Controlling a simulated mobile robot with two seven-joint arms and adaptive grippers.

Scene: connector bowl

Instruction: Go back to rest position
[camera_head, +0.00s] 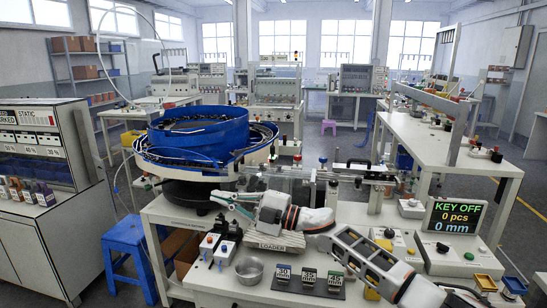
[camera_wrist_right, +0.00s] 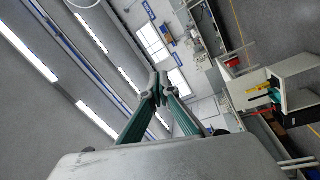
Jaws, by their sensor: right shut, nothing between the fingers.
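My right gripper (camera_head: 216,197) reaches in from the lower right in the head view, with its fingers pointing left over the loader bench. Its green fingers are together and empty, in front of the blue bowl feeder (camera_head: 200,138). In the right wrist view the fingertips (camera_wrist_right: 158,88) meet, with only the ceiling and far room behind them. My left gripper is not in view.
On the bench are a small metal bowl (camera_head: 249,270), numbered blocks on a dark plate (camera_head: 308,281), a control box (camera_head: 444,255) and a display (camera_head: 454,216) reading "KEY OFF". A blue stool (camera_head: 128,250) stands left. A white cabinet (camera_head: 50,225) stands further left.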

